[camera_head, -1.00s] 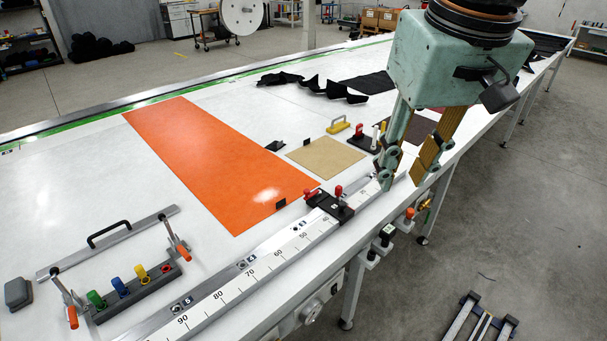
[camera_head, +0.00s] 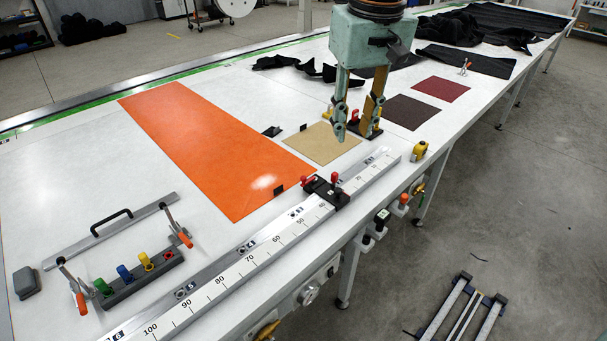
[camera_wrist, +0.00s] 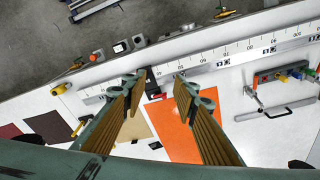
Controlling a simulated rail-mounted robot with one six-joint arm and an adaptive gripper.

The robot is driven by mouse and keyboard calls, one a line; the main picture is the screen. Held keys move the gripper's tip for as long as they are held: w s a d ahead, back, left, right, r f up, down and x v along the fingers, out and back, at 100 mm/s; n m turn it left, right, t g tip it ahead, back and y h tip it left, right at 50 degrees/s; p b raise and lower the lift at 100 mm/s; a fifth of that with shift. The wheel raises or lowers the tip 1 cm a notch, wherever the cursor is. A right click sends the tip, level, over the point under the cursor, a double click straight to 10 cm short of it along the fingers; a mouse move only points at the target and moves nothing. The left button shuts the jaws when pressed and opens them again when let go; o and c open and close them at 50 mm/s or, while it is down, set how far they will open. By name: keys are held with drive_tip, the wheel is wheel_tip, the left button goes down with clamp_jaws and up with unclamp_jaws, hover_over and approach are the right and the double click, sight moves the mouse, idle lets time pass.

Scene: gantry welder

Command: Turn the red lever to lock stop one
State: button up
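A black sliding block (camera_head: 325,193) sits on the long scaled rail (camera_head: 247,263), near the low-number end. A red lever (camera_head: 308,180) sticks out at its left, and a red knob (camera_head: 335,178) stands upright on it. Numbered stop marks run along the rail; the one nearest its far end (camera_head: 370,160) is too small to read surely. My gripper (camera_head: 352,130) is open and empty, in the air above the table. In the wrist view, the block (camera_wrist: 153,88) with red on it shows partly between the open fingertips (camera_wrist: 160,78). The lever's exact angle is unclear.
An orange sheet (camera_head: 200,145) and tan sheet (camera_head: 322,143) lie behind the rail. A small black fixture (camera_head: 372,133) stands close to my fingers in the picture. Toggle clamps and a block of coloured knobs (camera_head: 140,275) are at left. Switches (camera_head: 382,217) line the front edge.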

drive_tip(key=w+a+f+n+g+p, duration=0.1)
drive_tip(key=w+a+f, duration=0.1)
drive_tip(key=w+f, duration=0.3)
drive_tip(key=w+a+f+p, duration=0.2)
drive_tip(key=w, duration=0.5)
drive_tip(key=n+p, duration=0.1)
drive_tip(key=p, duration=0.2)
hover_over(303, 177)
wheel_tip(303, 177, down, 11)
drive_tip(key=shift+s+f+g, duration=0.1)
drive_tip(key=shift+f+g, duration=0.2)
drive_tip(key=shift+g, duration=0.1)
drive_tip(key=shift+d+f, duration=0.1)
drive_tip(key=shift+f+p, duration=0.4)
drive_tip(key=shift+f, duration=6.4)
drive_tip(key=shift+c, duration=0.8)
drive_tip(key=c, duration=0.7)
